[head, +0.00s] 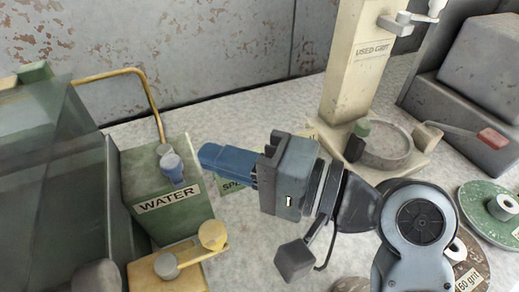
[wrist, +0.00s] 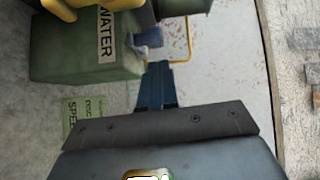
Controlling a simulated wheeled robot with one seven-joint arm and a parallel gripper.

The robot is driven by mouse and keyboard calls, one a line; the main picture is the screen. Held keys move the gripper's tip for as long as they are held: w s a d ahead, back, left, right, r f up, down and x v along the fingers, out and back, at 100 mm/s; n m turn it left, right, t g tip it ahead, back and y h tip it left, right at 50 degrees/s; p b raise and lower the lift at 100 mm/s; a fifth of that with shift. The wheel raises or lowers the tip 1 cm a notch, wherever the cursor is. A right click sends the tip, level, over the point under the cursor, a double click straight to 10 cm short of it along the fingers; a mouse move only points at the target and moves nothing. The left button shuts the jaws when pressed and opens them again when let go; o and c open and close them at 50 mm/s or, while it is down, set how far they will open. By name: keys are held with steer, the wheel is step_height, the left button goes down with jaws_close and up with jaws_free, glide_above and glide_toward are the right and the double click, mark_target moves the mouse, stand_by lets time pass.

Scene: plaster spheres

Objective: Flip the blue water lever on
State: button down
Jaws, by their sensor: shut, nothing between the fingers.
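The blue water lever (head: 172,166) sits on a green box (head: 150,185) with a "WATER" label, left of my gripper in the head view. The lever also shows in the wrist view (wrist: 148,38), just beyond and slightly left of the fingertips. My gripper (head: 206,154) has blue fingers that are shut and empty, pointing left toward the lever. The fingers show in the wrist view (wrist: 158,68) close to the lever. A small gap seems to lie between fingertips and lever in the head view; contact is hard to judge.
A yellow lever (head: 211,236) stands in front of the green box. A curved brass pipe (head: 150,88) rises behind it, beside a glass panel (head: 45,150). A beige "USED GRIT" column (head: 360,60) and grit discs (head: 487,215) are to the right.

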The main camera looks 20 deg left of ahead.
mark_target(177, 170)
steer(key=shift+s+a, duration=0.55)
steer(key=shift+s, duration=0.05)
steer(key=shift+s+a+r+p, duration=0.1)
steer(key=shift+s+a+p, duration=0.3)
steer(key=shift+s+p, duration=0.55)
steer(key=shift+s+a, duration=0.1)
steer(key=shift+s, duration=0.05)
